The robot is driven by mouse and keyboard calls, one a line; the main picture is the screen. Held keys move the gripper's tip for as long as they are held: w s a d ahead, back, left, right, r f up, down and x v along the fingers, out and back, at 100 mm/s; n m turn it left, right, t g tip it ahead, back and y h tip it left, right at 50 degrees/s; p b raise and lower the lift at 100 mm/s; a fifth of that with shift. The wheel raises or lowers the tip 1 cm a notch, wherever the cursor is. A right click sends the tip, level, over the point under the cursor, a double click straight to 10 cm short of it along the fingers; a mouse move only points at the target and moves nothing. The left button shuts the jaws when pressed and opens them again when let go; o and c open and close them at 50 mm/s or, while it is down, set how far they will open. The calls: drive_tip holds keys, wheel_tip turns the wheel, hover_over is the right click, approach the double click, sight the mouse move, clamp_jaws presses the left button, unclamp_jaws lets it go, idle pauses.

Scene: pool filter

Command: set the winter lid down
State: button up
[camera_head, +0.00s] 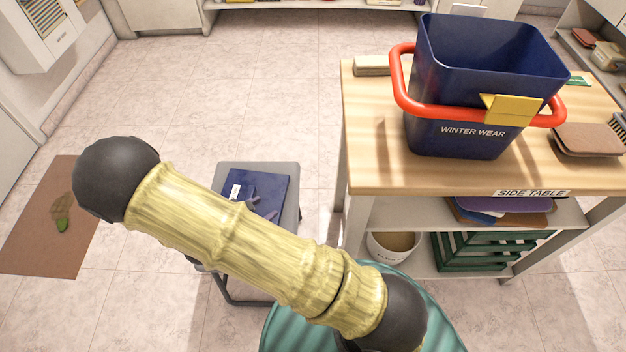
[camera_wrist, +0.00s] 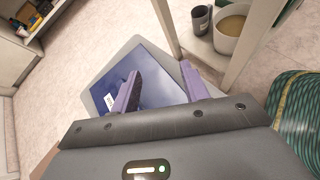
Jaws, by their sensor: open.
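The winter lid, a flat dark blue panel with a small white label (camera_head: 262,184), lies on a grey stool (camera_head: 291,215). In the wrist view the lid (camera_wrist: 155,72) lies beneath and between the purple fingers of my gripper (camera_wrist: 161,75). My gripper is open, with nothing held between its fingers. In the head view its fingertips (camera_head: 262,209) show over the lid's near part, and my arm hides the rest. I cannot tell whether a finger touches the lid. The blue WINTER WEAR bin (camera_head: 455,135) stands open-topped on the side table, with a red handle and a yellow latch.
The wooden side table (camera_head: 375,170) stands right of the stool, its lower shelf holding a white bucket (camera_head: 392,246) and a green crate (camera_head: 480,252). A brush (camera_head: 590,140) lies beside the bin. A brown mat (camera_head: 40,235) lies at left. The floor behind the stool is clear.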

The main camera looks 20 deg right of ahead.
drive_tip(key=s+d+r+m+g+y, duration=0.2)
drive_tip(key=s+d+r+m+y, duration=0.2)
drive_tip(key=r+m, duration=0.5)
drive_tip(key=s+d+r+m+g+y, duration=0.2)
drive_tip(key=s+d+r+m+y, duration=0.2)
drive_tip(key=d+r+m, duration=0.4)
drive_tip(key=r+m+y, duration=0.1)
drive_tip(key=m, duration=0.5)
drive_tip(key=shift+d+m+g, duration=0.2)
drive_tip(key=shift+m+g, duration=0.1)
drive_tip(key=shift+m, duration=0.1)
